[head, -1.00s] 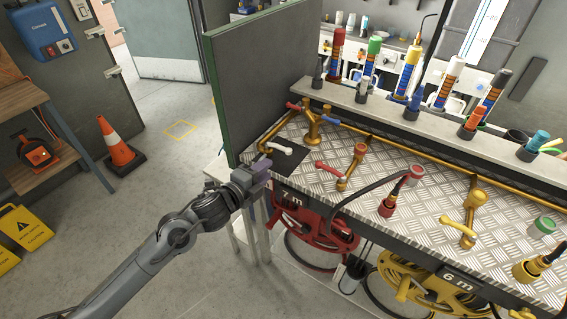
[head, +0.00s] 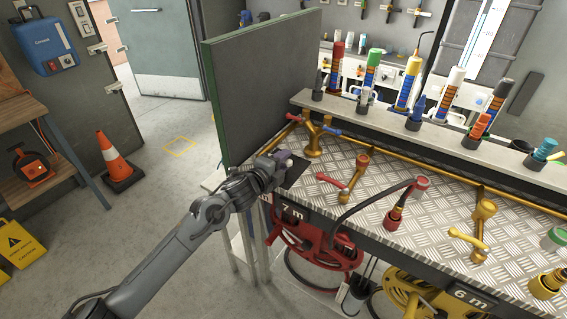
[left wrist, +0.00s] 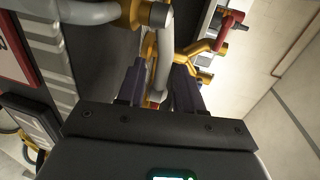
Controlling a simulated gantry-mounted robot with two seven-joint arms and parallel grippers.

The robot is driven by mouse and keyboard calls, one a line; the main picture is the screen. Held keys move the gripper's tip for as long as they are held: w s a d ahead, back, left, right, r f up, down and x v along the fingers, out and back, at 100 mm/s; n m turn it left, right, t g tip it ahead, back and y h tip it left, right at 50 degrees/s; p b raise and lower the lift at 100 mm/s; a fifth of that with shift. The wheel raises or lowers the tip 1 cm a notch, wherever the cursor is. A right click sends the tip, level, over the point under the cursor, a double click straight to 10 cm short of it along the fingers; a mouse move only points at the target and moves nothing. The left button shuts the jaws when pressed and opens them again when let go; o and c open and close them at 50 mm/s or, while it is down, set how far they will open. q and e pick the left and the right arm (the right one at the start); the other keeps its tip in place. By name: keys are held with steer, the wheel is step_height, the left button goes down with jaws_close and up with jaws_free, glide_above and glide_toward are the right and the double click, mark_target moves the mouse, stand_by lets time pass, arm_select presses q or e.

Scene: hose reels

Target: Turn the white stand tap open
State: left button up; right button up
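The white stand tap is hidden behind my left gripper in the head view. In the left wrist view a pale curved bar, which looks like its white lever (left wrist: 164,62), lies between the two fingers, closer to the right one. Brass fittings (left wrist: 195,50) show just beyond it. My right gripper is not in view.
A green-edged dark panel (head: 262,90) stands close behind my left gripper. Red (head: 312,240) and yellow hose reels hang below the bench.

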arm_select(q)
steer(key=shift+w+d, duration=0.15)
steer(key=shift+w, duration=0.1)
jaws_close()
steer(key=shift+w, duration=0.1)
stand_by(0.3)
